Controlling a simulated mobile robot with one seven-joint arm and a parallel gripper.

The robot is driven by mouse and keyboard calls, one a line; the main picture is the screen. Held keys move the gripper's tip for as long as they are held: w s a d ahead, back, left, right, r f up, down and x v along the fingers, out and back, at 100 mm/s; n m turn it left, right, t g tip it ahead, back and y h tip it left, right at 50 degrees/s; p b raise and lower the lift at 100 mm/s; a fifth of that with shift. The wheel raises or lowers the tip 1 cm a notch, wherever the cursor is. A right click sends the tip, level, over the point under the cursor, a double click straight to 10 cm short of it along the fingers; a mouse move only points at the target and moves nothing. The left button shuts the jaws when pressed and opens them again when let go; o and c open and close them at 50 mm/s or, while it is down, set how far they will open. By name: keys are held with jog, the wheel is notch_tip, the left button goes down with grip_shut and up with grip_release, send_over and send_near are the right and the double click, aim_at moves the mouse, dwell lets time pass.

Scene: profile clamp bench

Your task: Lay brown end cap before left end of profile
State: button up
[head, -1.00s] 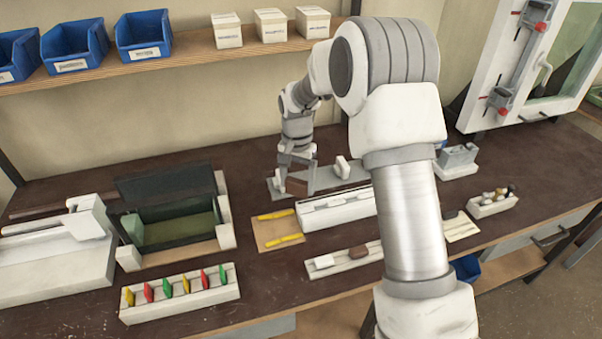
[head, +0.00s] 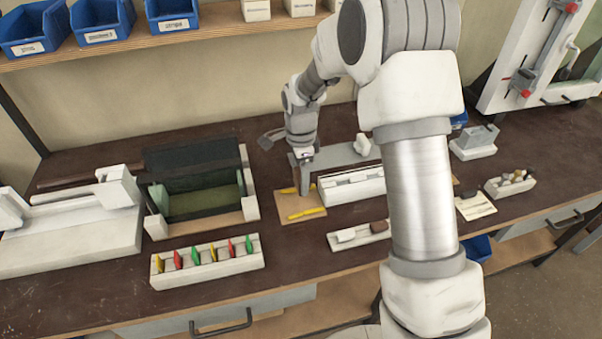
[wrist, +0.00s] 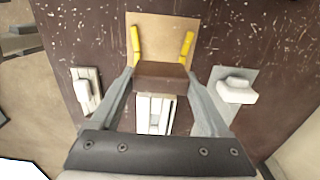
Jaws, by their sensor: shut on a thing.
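My gripper (head: 304,190) reaches down over the tan board near the left end of the pale profile in its white bed (head: 350,190). In the wrist view my gripper (wrist: 160,76) is shut on a brown block (wrist: 160,72), the brown end cap. The cap lies across the jaws, between the tan board (wrist: 162,25) and the near end of the profile (wrist: 153,112). I cannot tell whether it touches the board. In the head view the finger mostly hides the cap.
Yellow strips (head: 307,213) lie on the tan board. A grey plate (head: 335,155) with a white block stands behind the profile. A tray (head: 345,238) with a white and a brown piece lies in front. A green-lined box (head: 200,195) and a rack of coloured clips (head: 207,268) stand left.

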jog(key=shift+f+b, duration=1.75)
jog(key=shift+f, duration=1.15)
jog(key=shift+f+b, duration=0.25)
jog(key=shift+b, duration=0.2)
jog(key=o, duration=1.2)
jog(key=shift+r, duration=0.1)
jog(key=shift+r+p, duration=2.65)
jog(key=shift+r, duration=1.35)
